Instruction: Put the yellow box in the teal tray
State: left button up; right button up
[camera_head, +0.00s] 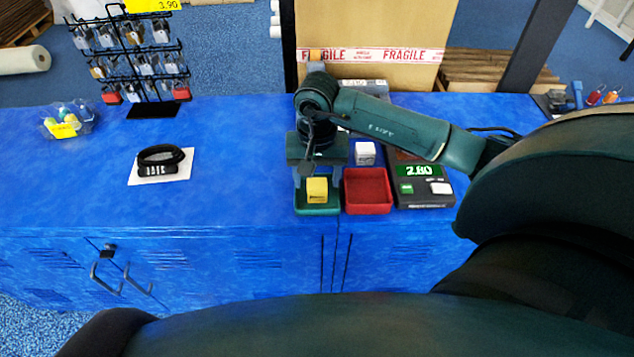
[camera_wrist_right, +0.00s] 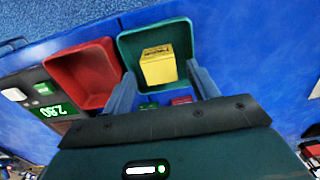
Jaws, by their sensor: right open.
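The yellow box (camera_head: 317,190) is in the teal tray (camera_head: 318,211) on the blue counter. In the right wrist view the yellow box (camera_wrist_right: 158,66) sits within the walls of the teal tray (camera_wrist_right: 128,46). My right gripper (camera_head: 317,197) is over the teal tray, pointing down. In the wrist view my right gripper (camera_wrist_right: 161,72) is open, with a finger on each side of the box and gaps between. My left gripper is not in view.
A red tray (camera_head: 367,207) stands right beside the teal one, with a scale (camera_head: 424,198) reading 2.80 to its right. A white box (camera_head: 365,153) is behind. A black lock on a card (camera_head: 160,168) and a padlock rack (camera_head: 153,111) are left. The counter between is clear.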

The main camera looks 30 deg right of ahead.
aim_at(317, 184)
notch_tip(317, 184, up, 9)
jog(key=s+a+f+m+g+y, duration=0.15)
jog(key=s+a+y, duration=0.3)
jog(key=a, duration=0.45)
jog(key=s+a+f+m+g+y, duration=0.1)
jog(key=s+a+m+y, duration=0.15)
jog(key=a+y, duration=0.45)
jog(key=s+a+r+m+t+y, duration=0.2)
jog(key=a+r+m+t+y, duration=0.6)
jog(key=m, duration=1)
jog(key=w+d+f+m+t+h, duration=0.1)
jog(key=w+d+m+t+h, duration=0.15)
jog(key=m+t, duration=0.6)
jog(key=w+d+f+m+t+h, duration=0.1)
jog(key=w+d+m+t+h, duration=0.15)
jog(key=m, duration=1.05)
jog(key=s+d+f+m+g+h, duration=0.2)
jog(key=s+f+m+h, duration=0.2)
jog(key=f+m, duration=0.4)
jog(key=s+d+f+m+g+h, duration=0.2)
jog(key=s+f+m+g+h, duration=0.1)
jog(key=f+m, duration=0.6)
jog(key=s+m+h, duration=0.1)
jog(key=m+h, duration=0.1)
jog(key=m, duration=0.1)
jog(key=shift+d+f+h, duration=0.25)
jog(key=shift+d+h, duration=0.1)
jog(key=shift+d, duration=0.05)
